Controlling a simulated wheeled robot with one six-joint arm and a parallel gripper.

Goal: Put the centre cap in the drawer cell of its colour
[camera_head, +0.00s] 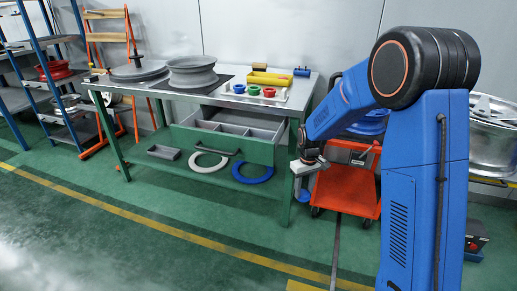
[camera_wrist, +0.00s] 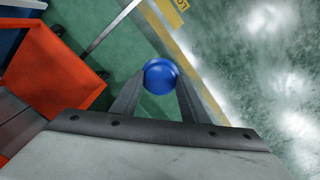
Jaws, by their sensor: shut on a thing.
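A round blue centre cap (camera_wrist: 160,76) sits between the two fingertips of my gripper (camera_wrist: 158,92) in the wrist view. The fingers are shut on it, over the green floor. In the head view my gripper (camera_head: 303,180) hangs low, right of the workbench, in front of the orange cart. The drawer (camera_head: 222,146) under the workbench is pulled open. Grey dividers split it into several cells, and I cannot make out colour marks on them. The gripper is to the right of the drawer and apart from it.
The workbench (camera_head: 150,91) carries wheel parts, a white rack (camera_head: 245,97) with green, red and blue pieces, and a yellow box. A grey tray (camera_head: 163,152), a pale ring and a blue ring lie below. The orange cart (camera_head: 345,186) stands close behind my gripper. The front floor is clear.

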